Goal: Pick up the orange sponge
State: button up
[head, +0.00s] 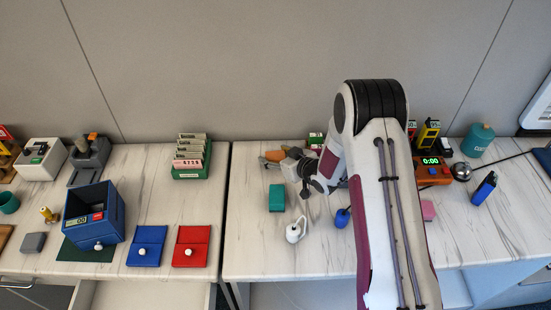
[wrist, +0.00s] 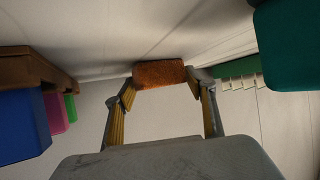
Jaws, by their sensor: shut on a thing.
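The orange sponge (wrist: 159,75) is a rough rectangular block between the fingertips of my gripper (wrist: 160,84) in the wrist view. Both yellow-padded fingers close on its ends. In the head view my gripper (head: 284,158) is near the back of the right-hand table, and an orange piece of the sponge (head: 271,156) shows at its far left side. My arm covers part of the table. Whether the sponge touches the tabletop is hard to tell.
A teal block (head: 276,198), a white bottle (head: 295,231) and a blue object (head: 342,218) stand in front of my gripper. A card rack (head: 191,160) stands left, across the table gap.

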aim_at(276, 155)
jog(key=shift+r, duration=0.1)
jog(key=shift+r, duration=4.9)
